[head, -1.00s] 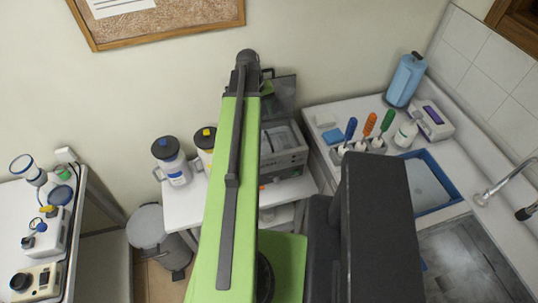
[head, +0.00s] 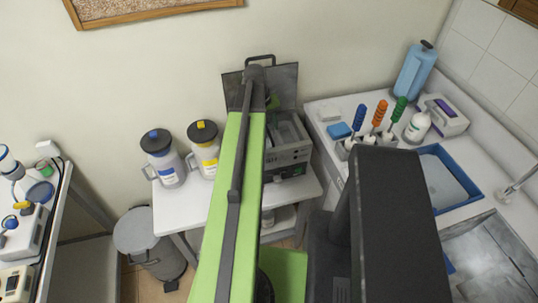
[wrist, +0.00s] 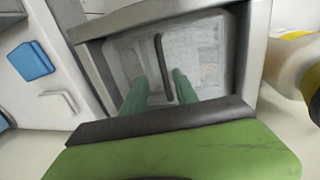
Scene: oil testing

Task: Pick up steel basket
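The steel basket (wrist: 205,58) appears as a pale mesh-like surface inside the metal tank in the wrist view. A dark handle bar (wrist: 162,68) stands over it. My gripper (wrist: 160,88) has two green fingers reaching over the tank, apart, one on each side of the handle bar. Nothing appears clamped between them; I cannot tell whether either finger touches the bar. In the head view the grey tank machine (head: 290,156) stands on the white table with its lid (head: 286,82) raised. My green arm hides its left part and most of my gripper.
Two lidded jugs, blue-labelled (head: 163,160) and yellow-labelled (head: 203,150), stand left of the machine. To the right, a counter holds a blue sponge (head: 338,130), coloured-handled tools (head: 379,115), a blue tray (head: 444,185) and a sink. A grey bin (head: 147,240) stands on the floor.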

